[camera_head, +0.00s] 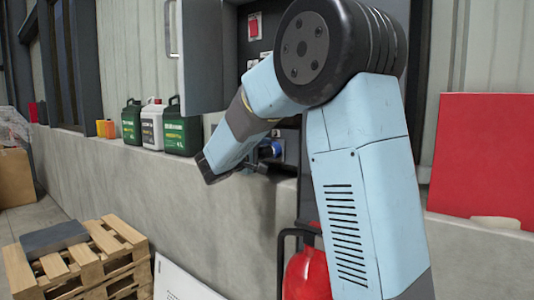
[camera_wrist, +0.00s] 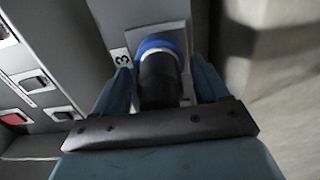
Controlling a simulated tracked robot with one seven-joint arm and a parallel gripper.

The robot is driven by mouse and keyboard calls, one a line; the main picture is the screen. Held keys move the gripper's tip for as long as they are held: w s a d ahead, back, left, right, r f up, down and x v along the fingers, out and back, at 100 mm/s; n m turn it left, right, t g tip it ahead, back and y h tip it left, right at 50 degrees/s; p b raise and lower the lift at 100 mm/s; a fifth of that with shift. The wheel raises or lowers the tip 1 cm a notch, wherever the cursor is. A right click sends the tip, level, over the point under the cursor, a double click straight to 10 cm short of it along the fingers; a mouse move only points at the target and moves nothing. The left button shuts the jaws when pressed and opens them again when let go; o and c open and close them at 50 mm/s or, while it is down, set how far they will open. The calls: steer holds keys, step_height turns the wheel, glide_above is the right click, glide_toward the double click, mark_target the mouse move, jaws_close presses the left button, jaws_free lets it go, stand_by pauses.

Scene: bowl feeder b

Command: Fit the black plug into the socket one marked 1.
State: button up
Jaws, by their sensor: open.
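In the wrist view the black plug (camera_wrist: 160,85) sits at a blue-rimmed socket (camera_wrist: 160,43) on a grey plate, next to a label that reads 3 (camera_wrist: 121,57). My gripper (camera_wrist: 162,68) is open, with one finger on each side of the plug. I cannot tell whether the fingers touch it. In the head view my gripper (camera_head: 258,166) is at the wall beside a blue socket part (camera_head: 270,148), and my arm hides much of that area. No socket marked 1 can be made out.
An open grey cabinet door (camera_head: 203,55) and a red switch (camera_head: 254,27) are above my gripper. Green cans (camera_head: 182,132) and a white can (camera_head: 152,125) stand on the concrete ledge. Pallets (camera_head: 85,262), a red extinguisher (camera_head: 307,272) and a red panel (camera_head: 485,155) are around.

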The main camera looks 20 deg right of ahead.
stand_by(0.5)
jaws_close()
stand_by(0.5)
steer(key=shift+a, duration=0.15)
steer(key=shift+v, duration=2.9)
steer(key=shift+s, duration=0.2)
steer(key=shift+s+a, duration=0.3)
steer(key=shift+a, duration=0.15)
